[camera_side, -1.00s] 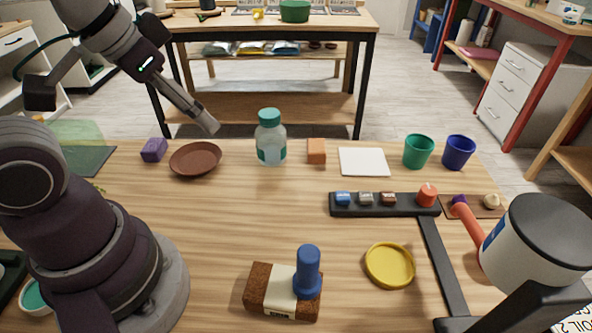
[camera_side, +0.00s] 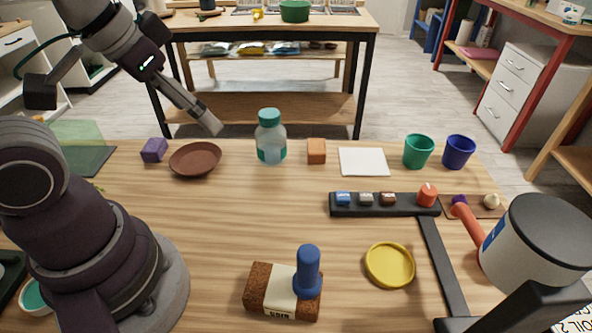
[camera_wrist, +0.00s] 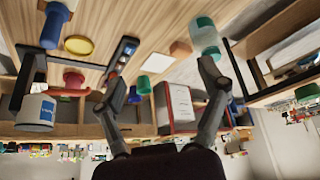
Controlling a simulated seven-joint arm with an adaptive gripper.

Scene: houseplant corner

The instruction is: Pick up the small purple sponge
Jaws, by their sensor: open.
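The small purple sponge (camera_side: 154,150) is a block on the wooden table at the back left, left of a brown saucer (camera_side: 195,159). Nothing holds it, and it does not show in the wrist view. My gripper (camera_side: 212,123) is in the air above the saucer's back right side, to the right of the sponge and higher than it. In the wrist view my gripper (camera_wrist: 162,76) has its two fingers spread apart with nothing between them.
A bottle with a teal cap (camera_side: 271,137) stands right of the saucer. An orange block (camera_side: 316,151), white sheet (camera_side: 364,162), green cup (camera_side: 418,151) and blue cup (camera_side: 458,152) follow.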

